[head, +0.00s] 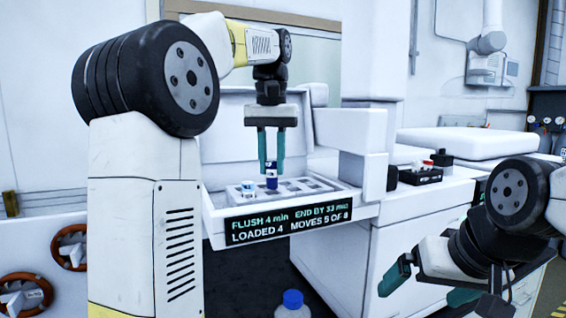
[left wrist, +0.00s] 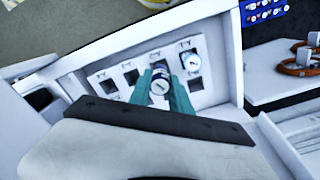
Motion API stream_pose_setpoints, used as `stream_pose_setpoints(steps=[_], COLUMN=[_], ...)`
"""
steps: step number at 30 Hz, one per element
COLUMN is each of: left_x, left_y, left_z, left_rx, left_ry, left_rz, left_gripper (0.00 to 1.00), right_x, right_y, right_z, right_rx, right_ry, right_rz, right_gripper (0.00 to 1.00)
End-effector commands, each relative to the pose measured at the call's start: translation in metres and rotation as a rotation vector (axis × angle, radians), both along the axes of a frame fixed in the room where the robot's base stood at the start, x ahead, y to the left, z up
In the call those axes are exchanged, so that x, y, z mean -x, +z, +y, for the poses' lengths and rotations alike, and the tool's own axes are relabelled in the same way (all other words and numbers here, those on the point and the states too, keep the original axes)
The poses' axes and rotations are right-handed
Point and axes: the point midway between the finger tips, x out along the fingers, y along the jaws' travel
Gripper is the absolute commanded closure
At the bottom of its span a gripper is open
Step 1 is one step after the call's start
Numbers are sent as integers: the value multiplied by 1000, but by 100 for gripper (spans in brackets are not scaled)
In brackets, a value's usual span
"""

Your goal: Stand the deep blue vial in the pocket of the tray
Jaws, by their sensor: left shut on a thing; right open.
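The deep blue vial (head: 271,182) has a pale label band and is upright between the fingertips of my left gripper (head: 271,163), which is shut on it. The vial is over the pocketed part of the white tray (head: 215,221); I cannot tell whether its base is inside a pocket. In the left wrist view, the vial's white cap (left wrist: 160,88) shows between the teal fingers, with empty square pockets beside it. A second white-capped vial (head: 250,187) stands in the tray to the left. My right gripper (head: 432,284) is open and empty at lower right, away from the tray.
A sign (head: 288,219) on the tray's front reads "LOADED 4" and "MOVES 5 OF 8". A black rack (head: 420,176) with a red-capped item stands on the counter to the right. A blue-capped bottle (head: 292,304) is low in front. White machine walls enclose the tray's back and right.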

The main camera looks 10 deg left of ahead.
Motion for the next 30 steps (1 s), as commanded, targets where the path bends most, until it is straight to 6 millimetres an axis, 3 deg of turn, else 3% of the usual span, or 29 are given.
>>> stream_pose_setpoints(steps=[30], left_x=[0], left_y=[-26], left_z=[0], left_rx=[0], left_ry=[1], left_rz=[1], left_gripper=[100], right_x=[0], right_y=[0], right_z=[0], right_rx=[0], right_ry=[0], right_rz=[0], right_gripper=[0])
